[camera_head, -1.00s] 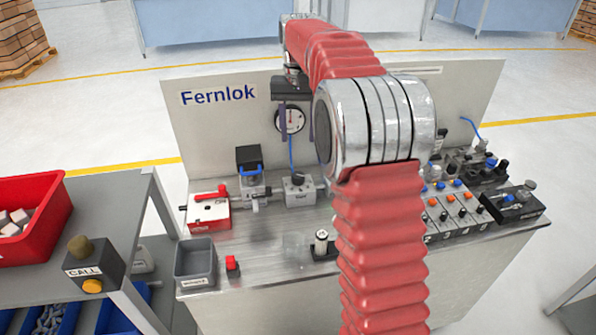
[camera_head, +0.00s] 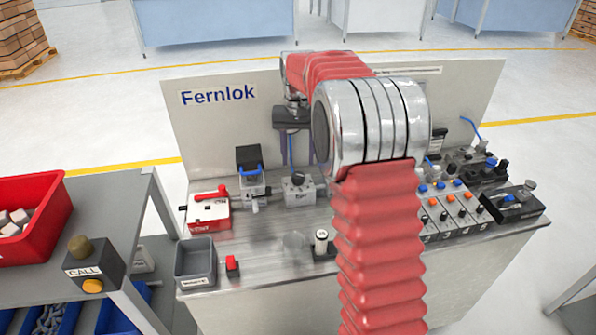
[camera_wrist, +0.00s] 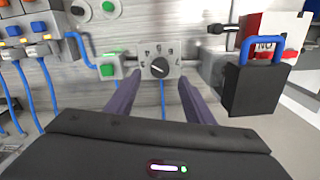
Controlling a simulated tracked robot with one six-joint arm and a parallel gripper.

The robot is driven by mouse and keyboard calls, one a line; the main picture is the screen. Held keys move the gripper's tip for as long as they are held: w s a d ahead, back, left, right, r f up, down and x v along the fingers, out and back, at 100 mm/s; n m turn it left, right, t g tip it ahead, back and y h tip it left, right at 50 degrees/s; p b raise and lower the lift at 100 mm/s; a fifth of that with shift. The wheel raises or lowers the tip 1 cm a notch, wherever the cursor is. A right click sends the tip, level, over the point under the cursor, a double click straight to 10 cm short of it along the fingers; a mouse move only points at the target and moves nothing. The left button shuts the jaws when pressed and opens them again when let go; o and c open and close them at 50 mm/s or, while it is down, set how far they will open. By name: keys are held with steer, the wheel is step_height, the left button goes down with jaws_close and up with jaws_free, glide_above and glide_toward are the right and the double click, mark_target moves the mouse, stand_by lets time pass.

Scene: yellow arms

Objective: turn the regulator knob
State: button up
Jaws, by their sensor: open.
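The regulator is a small grey box (camera_head: 299,192) with a dark round knob (camera_head: 298,178) on the bench below the gauge board. In the wrist view the dark knob (camera_wrist: 159,68) sits on a light plate with small marks around it and a pale pointer line. My gripper (camera_wrist: 160,76) is open, its two purple fingers apart on either side of the knob in that view, with nothing between them. Whether they touch it or are still short of it, I cannot tell.
A black block with a blue shackle (camera_wrist: 250,88) and a red-and-white valve box (camera_head: 208,212) stand beside the regulator. Blue hoses and a row of buttoned valves (camera_head: 452,205) lie on the other side. A grey bin (camera_head: 195,262) is at the bench's front left.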

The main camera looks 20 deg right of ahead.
mark_target(298, 174)
step_height(298, 174, down, 6)
steer(key=shift+r, duration=0.1)
steer(key=shift+c, duration=0.5)
steer(key=c, duration=0.9)
